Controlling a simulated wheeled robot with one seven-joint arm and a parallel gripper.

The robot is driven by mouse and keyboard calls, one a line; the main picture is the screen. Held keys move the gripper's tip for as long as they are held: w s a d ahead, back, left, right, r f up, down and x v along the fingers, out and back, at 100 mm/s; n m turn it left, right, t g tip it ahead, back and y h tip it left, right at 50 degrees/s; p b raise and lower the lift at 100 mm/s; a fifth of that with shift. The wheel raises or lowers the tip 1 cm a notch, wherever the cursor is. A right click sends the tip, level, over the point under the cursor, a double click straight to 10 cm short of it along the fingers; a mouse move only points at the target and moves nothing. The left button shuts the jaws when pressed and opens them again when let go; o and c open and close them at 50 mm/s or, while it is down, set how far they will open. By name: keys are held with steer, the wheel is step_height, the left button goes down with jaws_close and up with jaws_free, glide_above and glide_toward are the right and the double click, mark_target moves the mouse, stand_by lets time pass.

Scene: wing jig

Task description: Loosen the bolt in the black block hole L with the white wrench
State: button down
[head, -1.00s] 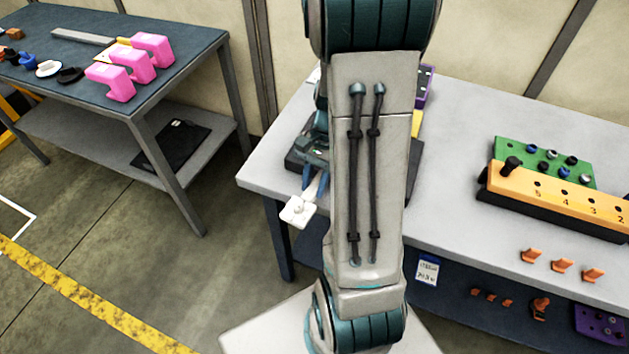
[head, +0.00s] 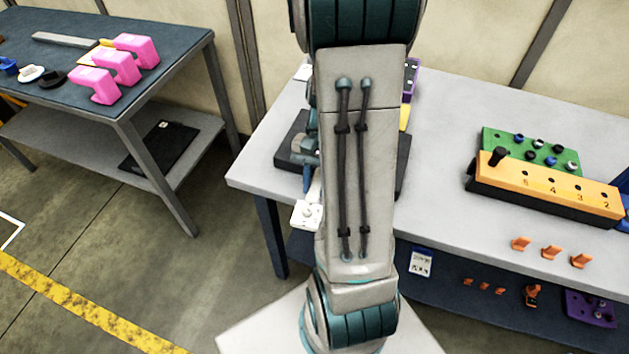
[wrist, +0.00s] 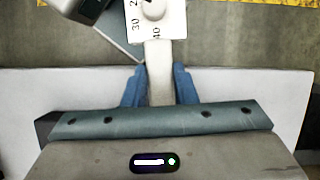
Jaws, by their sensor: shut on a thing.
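The white wrench (head: 306,216) is held in my gripper (head: 308,182), past the front edge of the table in the head view. In the wrist view my gripper (wrist: 160,88) has its blue fingers shut on the handle of the wrench (wrist: 158,58). The wrench's square head shows a round knob and printed numbers at the top. The black block (head: 290,160) lies on the table, largely hidden behind my arm. The bolt and hole L cannot be made out.
On the grey table (head: 440,130), an orange numbered block (head: 550,190) and a green block (head: 500,140) stand right. Small orange pieces (head: 550,252) lie near its front edge. A second table (head: 180,60) at left holds pink blocks (head: 115,65).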

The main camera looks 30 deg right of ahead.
steer(key=shift+d, duration=0.1)
steer(key=shift+s+d+r+n+g+h, duration=0.15)
steer(key=shift+s+d+n+g+h, duration=0.2)
steer(key=shift+s+d+n, duration=0.7)
steer(key=shift+w+a, duration=0.15)
steer(key=shift+w, duration=0.05)
steer(key=shift+n, duration=0.25)
steer(key=shift+s+d+r+n+g+h, duration=0.15)
steer(key=shift+s+d+n+h, duration=0.15)
steer(key=shift+d+n, duration=0.3)
steer(key=shift+s+d+f+n+g+h, duration=0.15)
steer(key=shift+s+d+n, duration=0.2)
steer(key=shift+d+n, duration=0.2)
steer(key=shift+r, duration=0.1)
steer(key=shift+d, duration=0.1)
steer(key=shift+s+d+r+n+h, duration=0.1)
steer(key=shift+s+d+n+h, duration=0.1)
steer(key=shift+d+n, duration=0.3)
steer(key=shift+s+d+n+h, duration=0.1)
steer(key=shift+s+d+n, duration=0.05)
steer(key=shift+d+n, duration=0.35)
steer(key=shift+p, duration=0.3)
